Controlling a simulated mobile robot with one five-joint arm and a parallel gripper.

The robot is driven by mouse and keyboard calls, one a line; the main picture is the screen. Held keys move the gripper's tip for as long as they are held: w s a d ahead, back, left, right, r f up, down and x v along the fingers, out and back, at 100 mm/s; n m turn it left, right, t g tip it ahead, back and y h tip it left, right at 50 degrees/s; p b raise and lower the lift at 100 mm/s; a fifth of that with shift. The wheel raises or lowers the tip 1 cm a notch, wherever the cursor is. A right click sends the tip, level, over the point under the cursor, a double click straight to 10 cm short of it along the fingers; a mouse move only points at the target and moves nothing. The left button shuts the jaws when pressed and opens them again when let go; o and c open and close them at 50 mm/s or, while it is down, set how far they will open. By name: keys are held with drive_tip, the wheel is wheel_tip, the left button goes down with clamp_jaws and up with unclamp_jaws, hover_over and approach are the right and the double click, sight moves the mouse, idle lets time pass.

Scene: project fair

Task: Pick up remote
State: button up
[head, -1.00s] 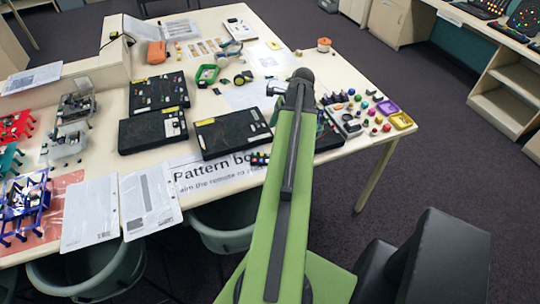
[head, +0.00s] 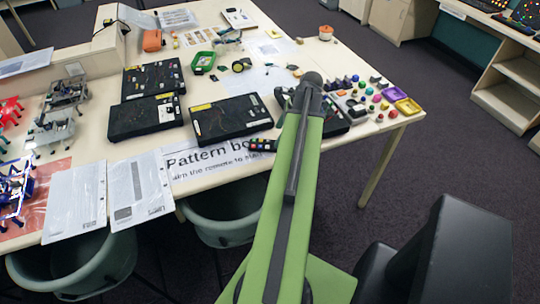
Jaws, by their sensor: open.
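The remote (head: 262,145) is a small dark bar with coloured buttons. It lies at the table's front edge, just left of my green arm, at the right end of the printed "Pattern bo..." sheet (head: 205,163). My gripper (head: 284,98) shows only in part as a dark piece left of the arm's far end. The rest is hidden behind the arm. It is open and appears above and beyond the remote in the picture, apart from it.
Black boards (head: 231,118) lie behind the remote. Coloured pieces and a yellow tray (head: 408,106) are right of my arm. White sheets (head: 138,190) lie at the front left. Green-grey chairs (head: 225,213) stand under the front edge. The floor at right is open.

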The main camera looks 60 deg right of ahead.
sight(272, 144)
drive_tip(key=shift+w+a+f, duration=0.1)
drive_tip(key=shift+w+f, duration=0.05)
drive_tip(key=shift+f, duration=0.2)
drive_tip(key=b+x, duration=0.4)
drive_tip(key=x, duration=0.1)
drive_tip(key=shift+w+a+f+b, duration=0.1)
drive_tip(key=shift+a+f+b, duration=0.05)
drive_tip(key=shift+a+b, duration=0.15)
drive_tip(key=shift+r, duration=0.2)
clamp_jaws()
